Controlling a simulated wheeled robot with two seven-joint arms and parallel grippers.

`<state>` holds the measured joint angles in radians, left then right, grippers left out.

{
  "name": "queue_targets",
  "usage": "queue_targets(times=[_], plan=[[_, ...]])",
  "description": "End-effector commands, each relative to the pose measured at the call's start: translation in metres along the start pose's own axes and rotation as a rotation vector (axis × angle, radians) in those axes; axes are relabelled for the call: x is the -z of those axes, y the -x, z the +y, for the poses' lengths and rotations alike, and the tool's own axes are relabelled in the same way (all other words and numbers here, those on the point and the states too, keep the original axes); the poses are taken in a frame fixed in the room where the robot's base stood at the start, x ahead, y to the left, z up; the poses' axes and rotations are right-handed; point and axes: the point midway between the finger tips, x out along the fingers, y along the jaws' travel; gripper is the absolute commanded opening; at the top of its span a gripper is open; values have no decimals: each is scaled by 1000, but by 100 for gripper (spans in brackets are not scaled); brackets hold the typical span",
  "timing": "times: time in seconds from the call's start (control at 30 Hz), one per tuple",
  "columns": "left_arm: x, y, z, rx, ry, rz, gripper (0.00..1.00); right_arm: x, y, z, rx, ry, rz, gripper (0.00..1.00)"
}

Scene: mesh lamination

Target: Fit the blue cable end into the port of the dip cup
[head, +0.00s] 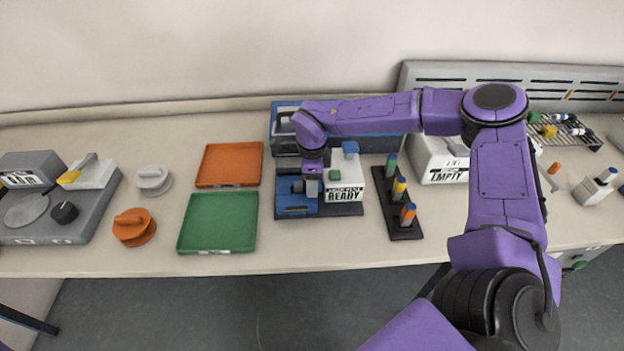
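My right arm reaches in from the right, and its gripper (313,185) points down over the blue block (291,207) of a small station at the table's middle. Its fingers are small and dark here, so I cannot tell whether they are open or hold anything. No thing is plainly a dip cup. My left gripper is not in view.
An orange tray (229,184) and a green tray (219,248) lie left of the station. A black rack (402,232) with green, yellow and orange-topped pieces stands right of it. A blue bin (283,149) is behind. A white box marked EMPTY (428,172) stands farther right.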

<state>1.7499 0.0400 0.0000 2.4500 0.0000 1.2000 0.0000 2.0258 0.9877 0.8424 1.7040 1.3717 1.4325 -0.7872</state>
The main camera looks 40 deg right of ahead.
Motion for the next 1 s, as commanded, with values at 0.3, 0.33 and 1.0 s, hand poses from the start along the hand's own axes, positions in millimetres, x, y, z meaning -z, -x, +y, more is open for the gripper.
queue_targets(times=[0.3,0.33,1.0], plan=[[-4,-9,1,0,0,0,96,0,-3,0,0,0,-1,52],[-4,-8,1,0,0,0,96,0,4,-1,2,0,-2,52],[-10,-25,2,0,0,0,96,-7,107,2,-1,2,0,52]])
